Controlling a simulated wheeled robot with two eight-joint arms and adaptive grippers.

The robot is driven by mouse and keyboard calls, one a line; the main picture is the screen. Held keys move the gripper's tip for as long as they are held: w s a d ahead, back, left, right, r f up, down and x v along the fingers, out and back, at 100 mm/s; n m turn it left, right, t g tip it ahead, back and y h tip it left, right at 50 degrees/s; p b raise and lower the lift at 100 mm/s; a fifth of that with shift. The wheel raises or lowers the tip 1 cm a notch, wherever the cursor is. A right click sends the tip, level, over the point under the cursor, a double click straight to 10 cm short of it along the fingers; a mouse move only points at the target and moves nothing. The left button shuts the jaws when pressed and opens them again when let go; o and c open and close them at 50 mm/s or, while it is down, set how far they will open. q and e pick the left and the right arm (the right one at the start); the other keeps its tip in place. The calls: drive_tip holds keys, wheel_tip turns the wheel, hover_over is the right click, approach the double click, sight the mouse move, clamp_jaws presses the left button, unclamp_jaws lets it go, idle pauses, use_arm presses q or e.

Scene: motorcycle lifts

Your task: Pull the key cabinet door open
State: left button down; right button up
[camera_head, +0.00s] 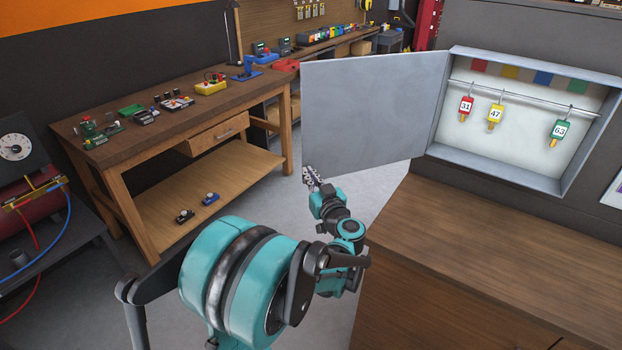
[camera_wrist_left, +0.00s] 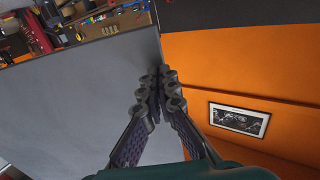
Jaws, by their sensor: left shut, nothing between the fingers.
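The key cabinet (camera_head: 480,165) is on the dark wall at the right of the head view. Its grey door (camera_head: 372,112) stands wide open, swung out to the left from the cabinet's left side. Several keys show inside, with tags 31 (camera_head: 466,105), 47 (camera_head: 495,117) and 63 (camera_head: 560,130) on a rail. My left gripper (camera_head: 309,176) is shut and empty by the door's lower outer corner. In the left wrist view the closed fingers (camera_wrist_left: 157,90) point along the door's edge, with the door panel (camera_wrist_left: 70,100) on the left. Whether they touch it is unclear. My right gripper is out of view.
A wooden counter (camera_head: 480,255) lies below the cabinet. A wooden workbench (camera_head: 150,135) with small devices stands at the left. A red compressor (camera_head: 40,205) is at the far left. Bare floor (camera_head: 270,205) shows between the bench and the counter.

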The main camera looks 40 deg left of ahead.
use_arm(q)
drive_tip(key=w+a+m+t+h, duration=0.2)
drive_tip(key=w+a+t, duration=0.1)
drive_tip(key=w+a, duration=1.1)
drive_tip(key=shift+w+a+m+h, duration=0.2)
drive_tip(key=shift+a+m+h, duration=0.15)
drive_tip(key=shift+a, duration=0.85)
drive_tip(key=shift+s, duration=0.1)
